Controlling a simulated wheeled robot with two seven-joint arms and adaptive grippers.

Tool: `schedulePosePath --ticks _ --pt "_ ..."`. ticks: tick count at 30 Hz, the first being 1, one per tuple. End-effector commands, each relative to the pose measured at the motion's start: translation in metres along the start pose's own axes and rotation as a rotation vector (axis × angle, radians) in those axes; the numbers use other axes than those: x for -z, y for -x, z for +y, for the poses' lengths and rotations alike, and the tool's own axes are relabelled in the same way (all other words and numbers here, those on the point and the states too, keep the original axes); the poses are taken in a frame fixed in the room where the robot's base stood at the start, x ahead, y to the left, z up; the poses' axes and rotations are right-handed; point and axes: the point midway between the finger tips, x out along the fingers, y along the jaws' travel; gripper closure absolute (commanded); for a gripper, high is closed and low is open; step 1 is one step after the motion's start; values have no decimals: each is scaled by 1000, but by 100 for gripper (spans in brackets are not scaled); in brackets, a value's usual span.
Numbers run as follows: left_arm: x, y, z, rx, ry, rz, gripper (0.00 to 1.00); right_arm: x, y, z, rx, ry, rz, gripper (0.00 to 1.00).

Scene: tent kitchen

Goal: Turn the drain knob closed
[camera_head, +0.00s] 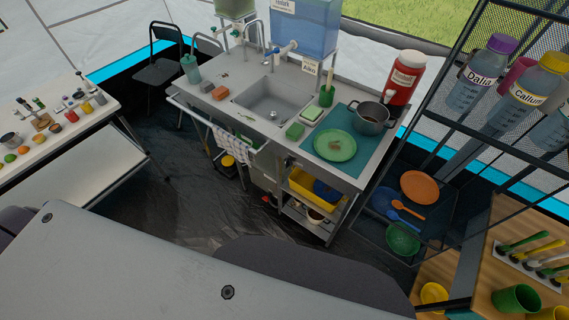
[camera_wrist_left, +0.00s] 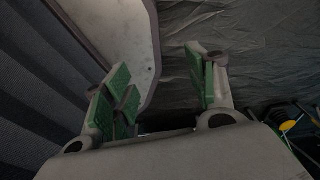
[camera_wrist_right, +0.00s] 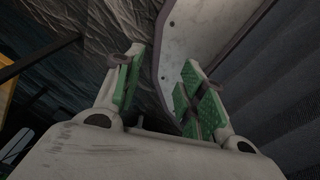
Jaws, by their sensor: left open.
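The sink basin (camera_head: 268,101) is set in a grey steel counter across the floor in the head view. A tap (camera_head: 260,45) rises behind it, and a blue spigot (camera_head: 284,48) comes from the large water container. I cannot make out the drain knob with certainty at this size. Neither gripper shows in the head view. My left gripper (camera_wrist_left: 165,90) shows in its wrist view, with its green-padded fingers apart and nothing between them. My right gripper (camera_wrist_right: 158,90) is likewise open and empty. Both are away from the sink.
A white side table (camera_head: 52,134) with small items stands at left. A towel (camera_head: 228,143) hangs on the counter's front rail. A pot (camera_head: 371,117) and a green plate (camera_head: 335,145) sit right of the sink. A wire rack stands at right. Dark floor (camera_head: 160,190) before the counter is mostly clear.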

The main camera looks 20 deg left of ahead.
Motion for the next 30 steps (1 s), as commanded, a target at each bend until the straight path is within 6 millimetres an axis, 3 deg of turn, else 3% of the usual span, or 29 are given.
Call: schedulePosePath --ticks 8,14,22,30 --pt "33 -6 -17 5 73 75 43 6 -10 2 -3 -2 8 60" --pt "72 -8 -34 3 156 164 43 13 -19 5 -6 -5 16 60" --pt "160 2 -68 -38 341 370 43 30 -41 11 -12 -10 34 60" --pt "254 35 -91 -150 541 596 43 48 -63 17 -19 -15 53 60"
